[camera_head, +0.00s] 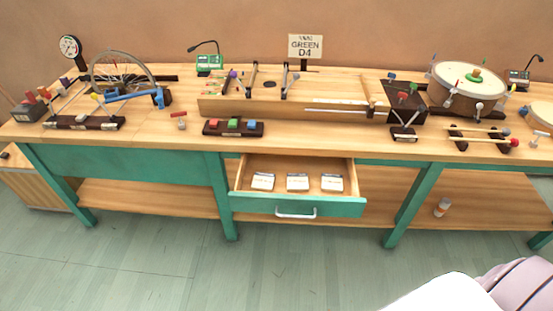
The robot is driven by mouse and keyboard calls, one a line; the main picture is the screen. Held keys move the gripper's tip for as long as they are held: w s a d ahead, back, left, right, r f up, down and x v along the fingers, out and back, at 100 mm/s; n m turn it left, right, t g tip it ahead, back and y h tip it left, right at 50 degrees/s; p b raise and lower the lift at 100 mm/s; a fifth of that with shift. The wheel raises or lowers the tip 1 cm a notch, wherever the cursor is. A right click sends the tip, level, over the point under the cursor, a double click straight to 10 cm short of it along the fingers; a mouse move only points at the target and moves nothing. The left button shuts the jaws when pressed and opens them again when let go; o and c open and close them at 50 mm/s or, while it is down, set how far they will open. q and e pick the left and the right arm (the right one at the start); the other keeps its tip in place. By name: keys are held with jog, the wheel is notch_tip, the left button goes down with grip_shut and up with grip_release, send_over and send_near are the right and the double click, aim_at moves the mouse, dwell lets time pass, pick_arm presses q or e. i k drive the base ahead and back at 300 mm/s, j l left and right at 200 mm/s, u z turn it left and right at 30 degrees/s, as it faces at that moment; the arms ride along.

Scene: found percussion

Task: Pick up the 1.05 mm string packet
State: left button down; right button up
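Three small white packets lie side by side in an open drawer (298,204) under the workbench. They are a left packet (263,181), a middle packet (298,182) and a right packet (332,183). Each has a dark strip along an edge. Any print on them is too small to read, so I cannot tell which is the 1.05 mm string packet. Neither of my grippers is in view.
The floor before the drawer is clear. A small bottle (442,208) stands on the lower shelf.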

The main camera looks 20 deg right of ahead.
aim_at(331, 182)
jog(key=z, duration=0.85)
